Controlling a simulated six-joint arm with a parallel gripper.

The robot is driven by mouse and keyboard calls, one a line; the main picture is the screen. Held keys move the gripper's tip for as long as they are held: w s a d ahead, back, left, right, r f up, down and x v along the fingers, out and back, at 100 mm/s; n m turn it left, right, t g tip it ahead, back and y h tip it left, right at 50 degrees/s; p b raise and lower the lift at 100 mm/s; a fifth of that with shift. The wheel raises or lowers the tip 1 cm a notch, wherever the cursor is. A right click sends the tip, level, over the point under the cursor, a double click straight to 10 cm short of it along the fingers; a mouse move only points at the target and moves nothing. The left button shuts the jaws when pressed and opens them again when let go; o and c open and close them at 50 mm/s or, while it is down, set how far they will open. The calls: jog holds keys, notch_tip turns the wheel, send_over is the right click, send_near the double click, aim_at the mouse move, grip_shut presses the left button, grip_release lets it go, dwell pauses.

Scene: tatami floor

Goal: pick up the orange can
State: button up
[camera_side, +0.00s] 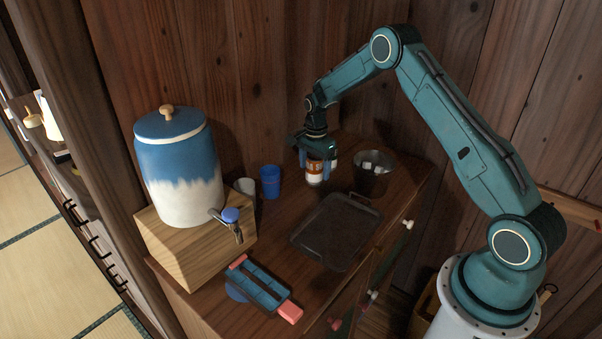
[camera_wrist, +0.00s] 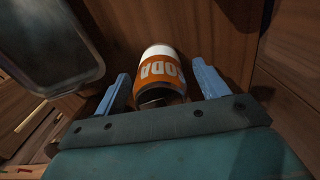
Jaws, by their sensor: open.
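The orange can (camera_side: 314,172) has an orange band and white parts and stands on the wooden cabinet top, toward the back. In the wrist view the can (camera_wrist: 161,72) shows "SODA" lettering and lies between the two blue fingers. My gripper (camera_side: 316,160) is pointed down over the can in the side view, with its fingers on either side. In the wrist view my gripper (camera_wrist: 158,88) is open, with a gap between each finger and the can. The can's lower end is partly hidden by the gripper's edge in the wrist view.
A dark metal bucket (camera_side: 371,184) with white cubes stands just right of the can. A dark tray (camera_side: 313,232) lies in front. A blue cup (camera_side: 270,182), a pale cup (camera_side: 246,187) and a blue-white dispenser (camera_side: 178,175) on a wooden box (camera_side: 190,262) are to the left.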

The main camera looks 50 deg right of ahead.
jog(key=shift+c, duration=0.2)
jog(key=c, duration=1.1)
jog(key=shift+c, duration=0.2)
jog(key=shift+r, duration=0.1)
notch_tip(320, 180, up, 20)
dwell(0.4)
